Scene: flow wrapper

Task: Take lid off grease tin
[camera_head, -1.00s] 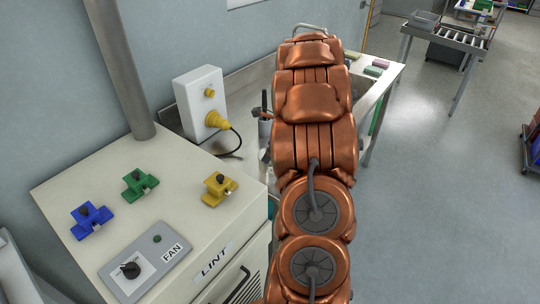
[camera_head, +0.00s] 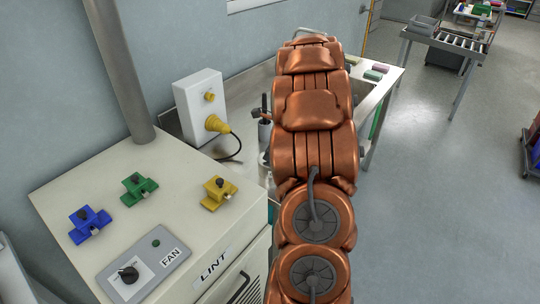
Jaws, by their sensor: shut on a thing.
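My copper-coloured arm reaches away from me over the bench and covers its middle. My gripper is not in view; the arm hides it. I cannot make out the grease tin or its lid, and I cannot tell whether they are behind the arm.
A cream cabinet (camera_head: 140,190) with blue (camera_head: 90,222), green (camera_head: 138,188) and yellow (camera_head: 218,192) blocks and a fan panel (camera_head: 143,268) stands at left. A white box with a yellow plug (camera_head: 201,108) and a dark-topped holder (camera_head: 264,130) stand left of the arm.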

